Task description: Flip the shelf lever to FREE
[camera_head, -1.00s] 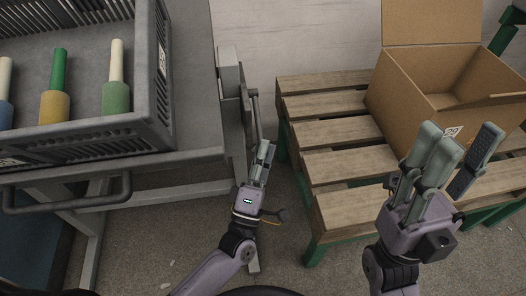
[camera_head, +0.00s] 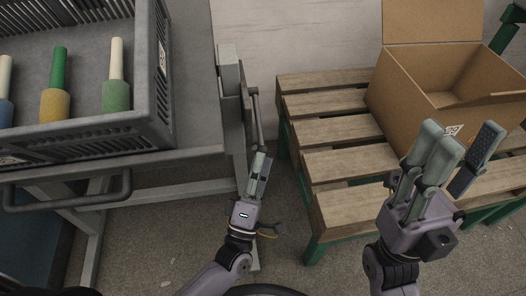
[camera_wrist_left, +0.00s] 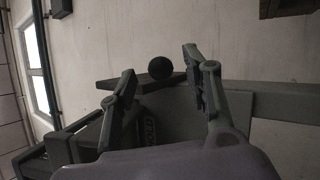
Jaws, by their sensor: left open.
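The shelf lever (camera_head: 256,112) shows in the head view as a thin grey bar beside the upright post at the right end of the grey frame. In the left wrist view, a round black knob (camera_wrist_left: 160,68) shows between my open fingertips, with a gap on both sides. A plate below it bears lettering that seems to read HOLD (camera_wrist_left: 148,131), partly covered by a finger. My left gripper (camera_head: 260,162) is just below the lever's lower end in the head view. My right gripper (camera_head: 458,148) is open and empty in front of the cardboard box.
A wooden pallet (camera_head: 335,133) on a green frame holds an open cardboard box (camera_head: 405,100) at right. Bare floor shows between table and pallet.

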